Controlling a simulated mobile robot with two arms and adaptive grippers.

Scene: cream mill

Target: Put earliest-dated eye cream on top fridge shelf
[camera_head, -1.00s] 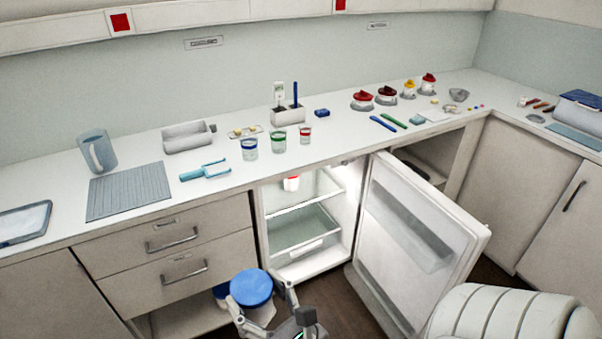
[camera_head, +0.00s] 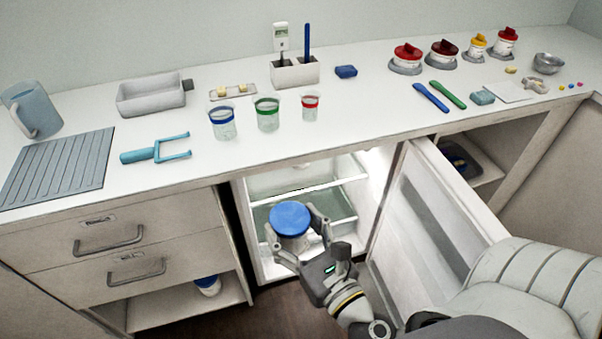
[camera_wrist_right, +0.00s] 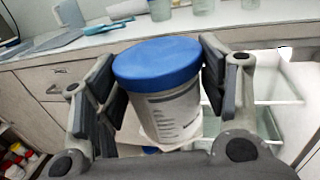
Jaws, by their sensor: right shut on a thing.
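A white jar with a blue lid (camera_head: 290,217) is held upright between the fingers of my right gripper (camera_head: 296,234), in front of the open fridge. In the right wrist view, the blue-lidded jar (camera_wrist_right: 160,64) sits between both finger pads; small print shows on its label but is too small to read. The fridge's upper shelf (camera_head: 335,185) shows behind the jar, with a clear drawer (camera_head: 335,209) below it; the jar and gripper hide part of the interior. The fridge door (camera_head: 437,210) stands open to the right. My left gripper is out of view.
Another blue-lidded jar (camera_head: 207,283) stands on the low open shelf (camera_head: 180,302) under the drawers. The counter edge overhangs the fridge opening.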

